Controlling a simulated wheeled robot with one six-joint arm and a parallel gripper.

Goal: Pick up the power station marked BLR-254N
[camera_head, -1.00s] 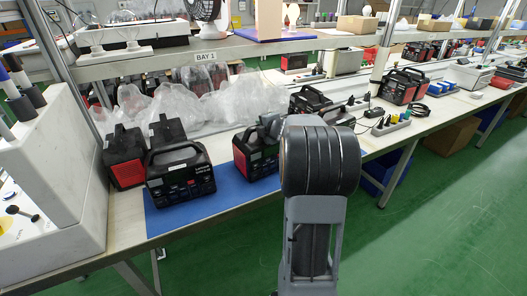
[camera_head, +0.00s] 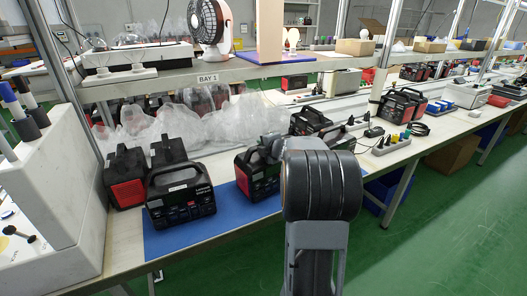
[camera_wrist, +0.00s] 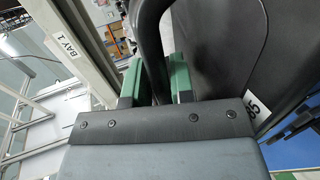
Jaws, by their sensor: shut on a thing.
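My gripper (camera_wrist: 157,82) has its green fingers on either side of the dark carrying handle (camera_wrist: 150,40) of a black power station, shut on it. The station's dark body (camera_wrist: 225,45) fills the upper right of the wrist view. In the head view this black and red station (camera_head: 258,183) is at the mat's right part, partly hidden by my arm. I cannot tell whether it touches the mat. A white label (camera_wrist: 256,108) on it is cut off. A second black power station (camera_head: 182,203) stands upright on the mat's left part. The BLR-254N marking is not legible on either.
The blue mat (camera_head: 228,208) lies on a long bench. Another black and red unit (camera_head: 125,180) stands at left beside clear plastic bags (camera_head: 225,118). The BAY 1 shelf (camera_head: 255,70) runs above the bench. More units (camera_head: 312,121) and a power strip (camera_head: 392,144) lie rightward.

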